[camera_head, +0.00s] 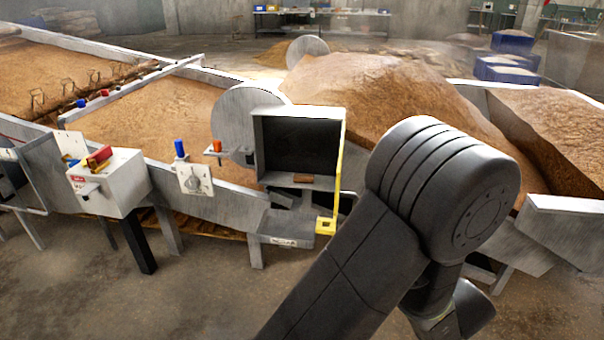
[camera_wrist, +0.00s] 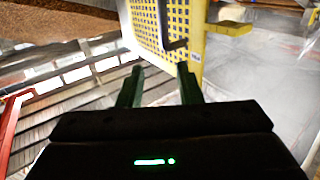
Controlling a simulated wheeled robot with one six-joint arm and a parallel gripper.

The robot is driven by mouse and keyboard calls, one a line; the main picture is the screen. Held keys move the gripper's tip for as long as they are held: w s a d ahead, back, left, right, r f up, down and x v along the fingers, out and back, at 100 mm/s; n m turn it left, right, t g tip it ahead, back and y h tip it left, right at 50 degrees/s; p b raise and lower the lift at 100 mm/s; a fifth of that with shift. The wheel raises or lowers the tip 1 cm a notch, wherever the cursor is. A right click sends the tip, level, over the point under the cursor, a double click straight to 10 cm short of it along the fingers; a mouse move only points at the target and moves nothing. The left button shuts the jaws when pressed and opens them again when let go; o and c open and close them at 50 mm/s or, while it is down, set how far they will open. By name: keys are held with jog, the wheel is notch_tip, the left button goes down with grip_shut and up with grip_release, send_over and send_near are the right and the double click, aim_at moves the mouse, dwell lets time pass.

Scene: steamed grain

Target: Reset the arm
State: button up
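My arm (camera_head: 350,255) fills the lower right middle of the head view, bent at a large dark rounded joint. My gripper is not visible in the head view. In the wrist view, my gripper (camera_wrist: 158,73) shows two green fingers set apart, with nothing held between them. Beyond the fingertips is a yellow perforated panel (camera_wrist: 143,22) with a dark curved handle (camera_wrist: 164,28). The handle appears apart from the fingers, but the distance is hard to judge.
Grain beds (camera_head: 165,115) and a grain mound (camera_head: 385,90) lie behind my arm. An open box with a yellow edge (camera_head: 340,165) stands close left of the arm. A white control box (camera_head: 112,182) with switches is further left. Bare floor (camera_head: 185,290) lies in front.

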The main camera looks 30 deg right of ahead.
jog(key=w, duration=0.4)
jog(key=w+d+b, duration=0.1)
jog(key=w, duration=0.3)
jog(key=w+d+b, duration=0.1)
jog(key=w, duration=0.4)
jog(key=p, duration=0.2)
send_near(356, 203)
jog(key=w+d, duration=0.1)
jog(key=w, duration=0.2)
jog(key=w+d+b, duration=0.1)
jog(key=w, duration=0.2)
jog(key=w+d+b, duration=0.1)
jog(key=w, duration=0.3)
jog(key=shift+w, duration=0.1)
jog(key=shift+w+a, duration=0.1)
jog(key=shift+a, duration=0.15)
jog(key=shift+w+a+m+h+b, duration=0.1)
jog(key=shift+a+m+h+b, duration=0.1)
jog(key=shift+m+h+b, duration=0.1)
